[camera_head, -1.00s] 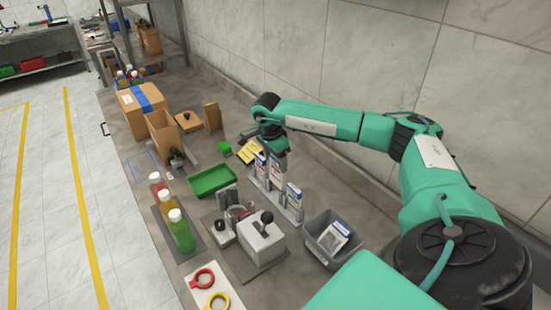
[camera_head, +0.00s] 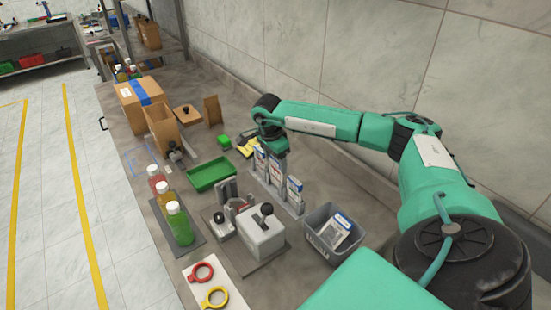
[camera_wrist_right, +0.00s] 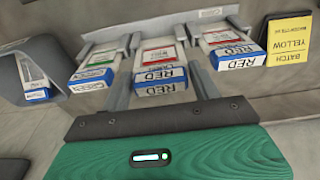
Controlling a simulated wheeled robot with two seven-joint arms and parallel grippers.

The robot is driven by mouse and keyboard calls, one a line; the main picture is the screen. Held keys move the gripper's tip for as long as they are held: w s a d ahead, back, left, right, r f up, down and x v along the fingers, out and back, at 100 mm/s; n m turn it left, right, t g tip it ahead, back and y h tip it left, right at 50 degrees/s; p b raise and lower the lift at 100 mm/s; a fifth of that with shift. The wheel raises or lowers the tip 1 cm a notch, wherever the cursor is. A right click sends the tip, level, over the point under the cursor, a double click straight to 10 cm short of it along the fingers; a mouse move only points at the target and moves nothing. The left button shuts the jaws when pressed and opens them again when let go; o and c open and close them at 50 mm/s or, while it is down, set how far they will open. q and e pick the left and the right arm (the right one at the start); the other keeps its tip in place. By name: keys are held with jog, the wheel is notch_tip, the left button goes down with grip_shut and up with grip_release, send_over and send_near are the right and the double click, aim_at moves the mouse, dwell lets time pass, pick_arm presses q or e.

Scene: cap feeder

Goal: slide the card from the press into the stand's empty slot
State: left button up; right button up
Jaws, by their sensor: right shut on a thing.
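The stand (camera_head: 290,208) holds white-and-blue cards in a row. My right gripper (camera_head: 275,155) is over the stand's middle slot, pointing down. In the right wrist view, my right gripper (camera_wrist_right: 165,88) is shut on a card (camera_wrist_right: 160,73) marked RED. The fingers partly hide the slot, so I cannot tell whether the card is fully seated. The press (camera_head: 262,238), a pale block with a black knob, shows no card. My left gripper is out of view.
A grey bin (camera_head: 318,241) with a card in it stands right of the press. A yellow batch card (camera_wrist_right: 290,38) is beside the stand. A green tray (camera_head: 211,173), bottles (camera_head: 180,224) and a brown box (camera_head: 140,103) lie to the left. The wall is close behind.

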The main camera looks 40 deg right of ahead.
jog(key=shift+f, duration=0.2)
jog(key=shift+f+b, duration=0.45)
jog(key=shift+f, duration=0.25)
jog(key=o, duration=1)
jog(key=shift+c, duration=0.3)
jog(key=shift+c, duration=1.3)
jog(key=shift+r, duration=0.1)
